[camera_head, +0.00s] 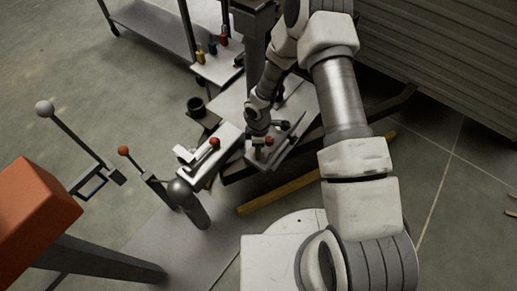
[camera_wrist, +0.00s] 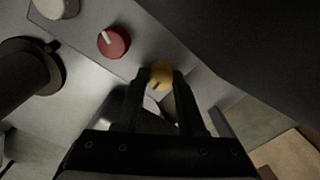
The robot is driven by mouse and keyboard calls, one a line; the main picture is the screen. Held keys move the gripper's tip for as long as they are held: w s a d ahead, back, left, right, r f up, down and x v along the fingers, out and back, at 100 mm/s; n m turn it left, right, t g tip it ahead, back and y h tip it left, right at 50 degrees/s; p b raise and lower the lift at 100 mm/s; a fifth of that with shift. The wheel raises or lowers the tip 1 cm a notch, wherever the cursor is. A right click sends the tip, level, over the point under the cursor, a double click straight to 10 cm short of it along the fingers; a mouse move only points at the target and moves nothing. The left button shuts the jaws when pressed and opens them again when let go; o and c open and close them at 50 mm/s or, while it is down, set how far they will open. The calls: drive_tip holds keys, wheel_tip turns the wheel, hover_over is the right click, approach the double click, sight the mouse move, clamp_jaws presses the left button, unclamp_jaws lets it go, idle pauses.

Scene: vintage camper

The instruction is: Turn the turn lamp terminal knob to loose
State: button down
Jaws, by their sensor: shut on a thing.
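In the wrist view a yellow knob (camera_wrist: 160,72) with a small dark mark on its face sits between the fingertips of my gripper (camera_wrist: 158,80). The fingers are shut on its sides. The knob is on a grey panel (camera_wrist: 185,52), in a row with a red knob (camera_wrist: 113,41) and a white knob (camera_wrist: 55,6). The red knob has a pale pointer line. No label is readable, so I cannot tell the names of the knobs. In the head view my gripper (camera_head: 258,148) is low over the bench, and the yellow knob cannot be made out there.
A dark round post (camera_wrist: 24,68) stands left of the knobs in the wrist view. In the head view a red ball-topped lever (camera_head: 214,142) and a dark cup (camera_head: 196,106) are left of my gripper. An orange box (camera_head: 32,212) stands at the lower left.

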idle(0.3)
drive_tip(key=c, duration=0.5)
unclamp_jaws()
drive_tip(key=r+p, duration=0.2)
drive_tip(key=r, duration=0.3)
drive_tip(key=r+p, duration=0.2)
drive_tip(key=r, duration=0.4)
drive_tip(key=r+p, duration=0.1)
drive_tip(key=r, duration=0.5)
drive_tip(key=shift+w+r+p, duration=0.25)
drive_tip(key=shift+w+p, duration=0.15)
